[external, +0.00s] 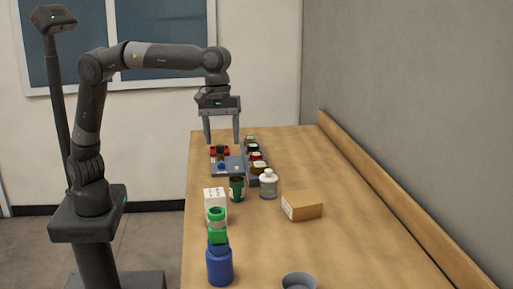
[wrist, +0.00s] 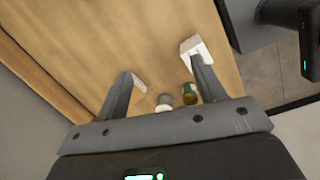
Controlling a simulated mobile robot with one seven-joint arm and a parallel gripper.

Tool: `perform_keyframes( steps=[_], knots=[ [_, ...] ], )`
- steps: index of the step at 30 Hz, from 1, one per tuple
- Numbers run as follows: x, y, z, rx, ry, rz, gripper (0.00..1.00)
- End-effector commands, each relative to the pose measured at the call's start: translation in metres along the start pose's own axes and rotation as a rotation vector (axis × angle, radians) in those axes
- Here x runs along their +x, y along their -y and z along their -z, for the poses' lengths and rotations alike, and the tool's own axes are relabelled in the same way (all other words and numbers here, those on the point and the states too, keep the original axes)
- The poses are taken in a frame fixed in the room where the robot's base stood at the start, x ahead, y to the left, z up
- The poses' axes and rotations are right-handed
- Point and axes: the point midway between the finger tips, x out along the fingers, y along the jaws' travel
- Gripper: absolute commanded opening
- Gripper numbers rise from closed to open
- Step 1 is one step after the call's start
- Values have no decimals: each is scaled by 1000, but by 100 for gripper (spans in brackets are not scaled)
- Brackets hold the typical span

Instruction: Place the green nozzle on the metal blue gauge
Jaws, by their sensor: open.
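My gripper (external: 221,141) is open and empty, pointing down above the far end of the table; its fingers also show in the wrist view (wrist: 161,68). A bright green part (external: 217,236), possibly the green nozzle, sits on top of a blue bottle-like body (external: 219,266) at the near left edge, far from my gripper. A green-and-white piece (external: 216,214) stands just behind it. A small blue piece (external: 221,167), on a grey-blue tray (external: 232,172) below my gripper, may be the blue gauge; I cannot tell for certain.
A white box (external: 215,196), dark green jar (external: 237,189), white bottle (external: 268,184) and cardboard box (external: 303,206) stand mid-table. Several dark jars (external: 255,160) line the tray's right. A grey bowl (external: 299,283) sits at the front. The right side is clear up to the wooden ledge.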

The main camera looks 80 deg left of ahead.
Motion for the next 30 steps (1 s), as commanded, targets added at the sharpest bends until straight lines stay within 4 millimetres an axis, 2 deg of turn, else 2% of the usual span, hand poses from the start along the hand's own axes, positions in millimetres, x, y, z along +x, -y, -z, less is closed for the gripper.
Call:
perform_keyframes(
  steps=[1,3,8,12,20,24,30],
  knots=[
    [-11,13,23,37,12,-18,63],
    [-20,30,50,110,21,-45,63],
    [-36,78,100,287,14,-110,63],
    [-43,126,134,452,-21,-165,63],
    [-33,221,175,774,-158,-233,63],
    [-17,271,187,949,-264,-237,63],
    [12,326,198,1159,-407,-194,63]
  ],
)
